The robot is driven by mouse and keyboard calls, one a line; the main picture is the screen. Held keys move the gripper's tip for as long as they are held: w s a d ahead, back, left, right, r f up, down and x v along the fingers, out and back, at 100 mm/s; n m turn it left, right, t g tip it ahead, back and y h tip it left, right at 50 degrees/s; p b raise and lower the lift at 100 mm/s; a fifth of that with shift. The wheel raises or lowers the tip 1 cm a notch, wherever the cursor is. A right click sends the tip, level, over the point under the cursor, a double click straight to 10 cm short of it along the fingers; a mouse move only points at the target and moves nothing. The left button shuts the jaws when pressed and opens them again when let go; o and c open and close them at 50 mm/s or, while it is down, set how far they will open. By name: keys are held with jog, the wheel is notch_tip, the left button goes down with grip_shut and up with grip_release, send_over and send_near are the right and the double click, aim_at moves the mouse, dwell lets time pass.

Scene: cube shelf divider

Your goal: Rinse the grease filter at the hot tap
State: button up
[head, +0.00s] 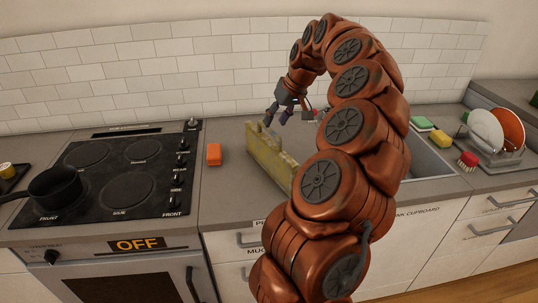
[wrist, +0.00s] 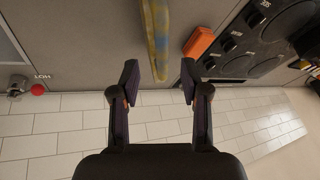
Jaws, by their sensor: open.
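The grease filter (head: 268,154) is a yellowish, grimy panel standing on edge on the counter between the stove and the sink. In the wrist view it is a thin yellow and grey strip (wrist: 158,40), its near end about level with the gap between my fingers. My gripper (head: 277,116) is open above the filter's far end; the wrist view also shows its two fingers (wrist: 159,82) spread on either side of the strip. Whether they touch it I cannot tell. A tap (wrist: 16,88) with a red knob (wrist: 37,89) and a label is at the wrist view's left. My arm partly hides the sink (head: 430,162).
An orange block (head: 214,154) lies on the counter left of the filter. The stove (head: 120,175) holds a dark pan (head: 55,188). Sponges (head: 440,138), a red brush (head: 468,160) and a dish rack with plates (head: 490,140) stand right of the sink. The tiled wall is close behind.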

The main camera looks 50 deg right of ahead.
aim_at(270, 130)
jog(key=shift+p+x, duration=0.55)
jog(key=shift+x, duration=0.25)
jog(key=shift+p+x, duration=0.65)
jog(key=shift+x, duration=1.2)
jog(key=shift+s+a, duration=0.1)
jog(key=shift+a, duration=0.1)
jog(key=shift+c, duration=0.5)
grip_shut()
